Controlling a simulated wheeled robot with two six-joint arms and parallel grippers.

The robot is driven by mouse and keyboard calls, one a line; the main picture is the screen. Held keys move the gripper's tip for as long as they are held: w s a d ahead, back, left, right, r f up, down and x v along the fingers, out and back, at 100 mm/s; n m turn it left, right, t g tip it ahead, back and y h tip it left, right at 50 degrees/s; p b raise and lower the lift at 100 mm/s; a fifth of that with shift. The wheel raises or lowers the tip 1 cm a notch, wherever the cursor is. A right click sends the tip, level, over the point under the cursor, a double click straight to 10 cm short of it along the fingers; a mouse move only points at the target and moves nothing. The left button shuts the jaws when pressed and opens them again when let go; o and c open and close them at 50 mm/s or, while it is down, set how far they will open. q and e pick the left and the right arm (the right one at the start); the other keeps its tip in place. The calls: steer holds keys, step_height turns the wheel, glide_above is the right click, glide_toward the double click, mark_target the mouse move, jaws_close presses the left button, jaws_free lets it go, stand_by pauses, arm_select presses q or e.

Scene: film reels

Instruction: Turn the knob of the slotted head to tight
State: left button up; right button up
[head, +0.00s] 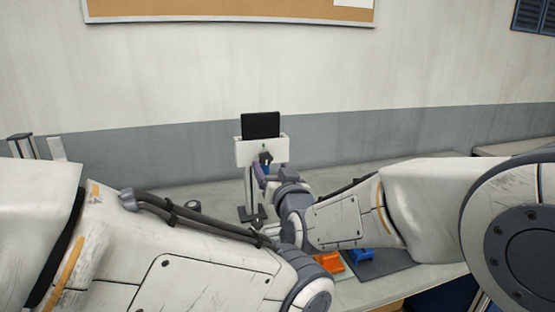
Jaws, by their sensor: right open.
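The slotted head (245,152) is a white block on a grey post, with a black panel (260,125) standing up from its top. Its dark knob (266,157) is on the front face, with a small green mark just above it. My right gripper (262,170) is open, just below and in front of the knob. I cannot tell whether its fingers touch the knob. My right wrist hides part of the post's surroundings. My left arm crosses the lower left, and its gripper is not in view.
The grey table (185,190) stands against the wall. A small dark round item (193,205) lies left of the post. The table left of the stand is mostly clear.

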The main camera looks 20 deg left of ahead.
mark_target(267, 161)
steer(key=p+x, duration=0.1)
steer(key=x, duration=0.4)
